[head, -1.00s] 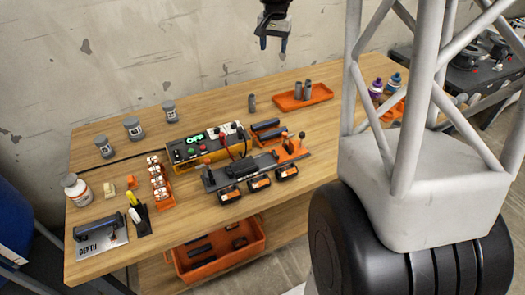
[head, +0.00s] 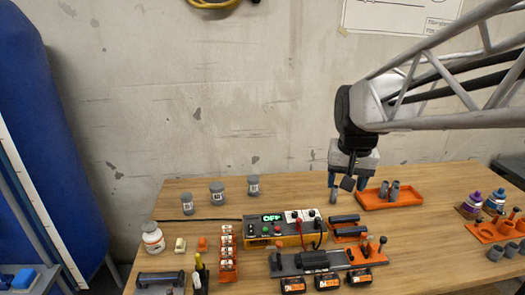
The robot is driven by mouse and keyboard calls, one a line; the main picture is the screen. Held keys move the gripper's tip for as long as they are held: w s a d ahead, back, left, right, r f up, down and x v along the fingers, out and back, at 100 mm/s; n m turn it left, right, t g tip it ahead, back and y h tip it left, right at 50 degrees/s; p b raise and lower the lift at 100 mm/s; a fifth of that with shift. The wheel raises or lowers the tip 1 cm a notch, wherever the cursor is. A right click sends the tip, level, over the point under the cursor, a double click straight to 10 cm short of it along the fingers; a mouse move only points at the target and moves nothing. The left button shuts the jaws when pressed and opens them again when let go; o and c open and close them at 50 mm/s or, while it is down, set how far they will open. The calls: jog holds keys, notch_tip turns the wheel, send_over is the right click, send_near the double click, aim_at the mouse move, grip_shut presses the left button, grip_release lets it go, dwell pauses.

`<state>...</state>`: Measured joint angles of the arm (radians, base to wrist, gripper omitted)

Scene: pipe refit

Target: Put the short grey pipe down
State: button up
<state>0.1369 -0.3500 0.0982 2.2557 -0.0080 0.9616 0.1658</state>
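A short grey pipe (head: 333,196) stands upright on the wooden table, left of the orange tray (head: 413,201). My gripper (head: 348,186) is just above and beside it at the back of the table. Its two fingers point down and are apart, with no pipe seen gripped between them. The left finger overlaps the top of the pipe in this view, so I cannot tell whether they touch. Two more grey pipes (head: 384,190) (head: 395,189) stand upright in the orange tray.
A yellow-edged control box (head: 284,227) with a green display sits in front and left. Black blocks on an orange holder (head: 347,229) lie before the gripper. Grey jars (head: 217,194) stand back left. Purple and blue bottles (head: 471,204) stand at right.

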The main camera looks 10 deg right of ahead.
jog(key=s+a+f+n, duration=0.1)
jog(key=s+a+f, duration=0.1)
jog(key=s, duration=0.6)
jog(key=s+a+f+n, duration=0.2)
jog(key=s+a+f, duration=0.1)
jog(key=s, duration=0.5)
jog(key=shift+s+a+t, duration=0.3)
jog(key=shift+a, duration=0.25)
